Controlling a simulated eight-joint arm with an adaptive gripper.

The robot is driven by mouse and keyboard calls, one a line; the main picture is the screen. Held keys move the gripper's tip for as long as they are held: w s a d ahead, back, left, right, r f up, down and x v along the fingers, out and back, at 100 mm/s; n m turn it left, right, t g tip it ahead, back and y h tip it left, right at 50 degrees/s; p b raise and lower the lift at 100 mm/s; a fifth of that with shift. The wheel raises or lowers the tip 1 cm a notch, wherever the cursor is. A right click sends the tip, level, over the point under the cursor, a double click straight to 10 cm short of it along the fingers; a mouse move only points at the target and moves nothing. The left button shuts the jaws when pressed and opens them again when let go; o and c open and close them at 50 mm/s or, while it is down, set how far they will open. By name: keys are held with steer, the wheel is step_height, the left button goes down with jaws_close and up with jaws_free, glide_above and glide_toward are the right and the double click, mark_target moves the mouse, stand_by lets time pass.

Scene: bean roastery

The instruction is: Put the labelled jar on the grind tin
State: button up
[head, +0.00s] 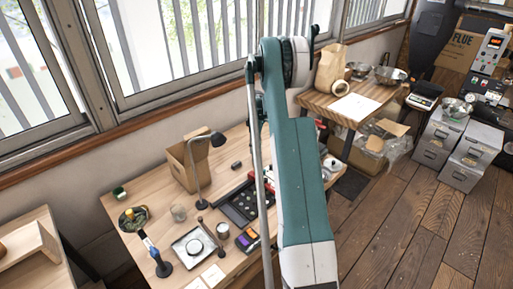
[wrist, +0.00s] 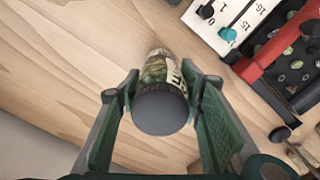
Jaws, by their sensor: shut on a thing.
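The labelled jar (wrist: 165,85) is between the two green fingers of my gripper (wrist: 160,82) in the wrist view. In the head view my own arm hides the gripper and the jar. I cannot pick out the grind tin with certainty in either view.
In the wrist view a white panel with numbers (wrist: 232,22) and a black tray with a red edge (wrist: 295,65) lie at upper right.

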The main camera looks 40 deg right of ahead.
steer(key=shift+f, duration=0.15)
steer(key=o, duration=1)
step_height(320, 180, up, 12)
steer(key=shift+r+p, duration=0.2)
steer(key=shift+p, duration=0.15)
stand_by(0.3)
